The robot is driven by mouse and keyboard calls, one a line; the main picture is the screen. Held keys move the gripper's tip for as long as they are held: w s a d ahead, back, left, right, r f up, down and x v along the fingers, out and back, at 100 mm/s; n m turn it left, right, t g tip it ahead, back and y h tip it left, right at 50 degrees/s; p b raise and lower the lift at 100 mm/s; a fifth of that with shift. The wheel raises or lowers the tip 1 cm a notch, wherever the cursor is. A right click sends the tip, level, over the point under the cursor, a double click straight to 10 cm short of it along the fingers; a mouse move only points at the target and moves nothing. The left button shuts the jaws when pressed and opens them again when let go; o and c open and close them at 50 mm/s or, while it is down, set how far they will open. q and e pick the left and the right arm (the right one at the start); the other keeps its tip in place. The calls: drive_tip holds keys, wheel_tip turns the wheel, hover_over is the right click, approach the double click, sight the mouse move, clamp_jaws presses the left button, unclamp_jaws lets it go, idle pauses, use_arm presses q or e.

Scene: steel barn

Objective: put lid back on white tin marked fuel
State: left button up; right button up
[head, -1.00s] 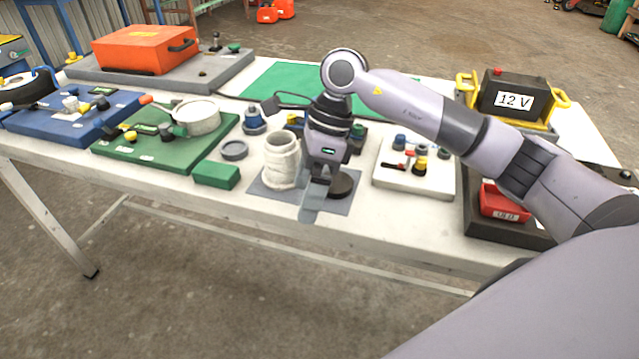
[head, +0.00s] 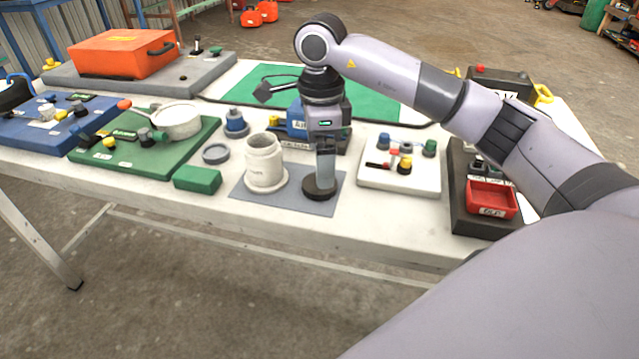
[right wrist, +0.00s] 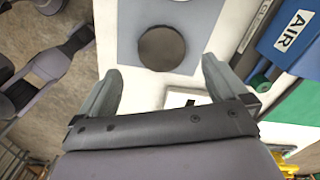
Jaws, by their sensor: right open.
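The white tin (head: 264,165) stands upright and open-topped on a grey mat (head: 250,196), with faint lettering on its side. A dark round lid (head: 318,191) lies flat on the same mat, to the right of the tin. It also shows as a dark disc in the right wrist view (right wrist: 161,48). My right gripper (head: 323,178) points down at the lid in the head view. In the right wrist view my right gripper (right wrist: 160,66) is open and empty, its fingers spread to either side below the lid. My left gripper is not in view.
A green block (head: 197,179) and a grey ring-shaped dish (head: 215,153) lie left of the tin. A blue AIR unit (head: 297,122) stands behind my gripper. A white switch board (head: 400,180) and a red bin (head: 491,199) are to the right.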

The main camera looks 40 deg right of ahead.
wheel_tip(320, 180, down, 5)
drive_tip(key=shift+w+f, duration=0.15)
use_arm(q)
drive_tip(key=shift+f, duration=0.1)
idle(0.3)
use_arm(e)
drive_tip(key=c, duration=1.2)
drive_tip(key=shift+r, duration=0.2)
use_arm(q)
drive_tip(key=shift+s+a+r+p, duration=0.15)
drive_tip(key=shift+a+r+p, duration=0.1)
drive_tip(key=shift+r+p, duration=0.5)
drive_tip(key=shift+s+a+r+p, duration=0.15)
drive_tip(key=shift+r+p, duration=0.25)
drive_tip(key=shift+p, duration=0.6)
use_arm(e)
wheel_tip(320, 180, up, 20)
drive_tip(key=shift+f, duration=0.15)
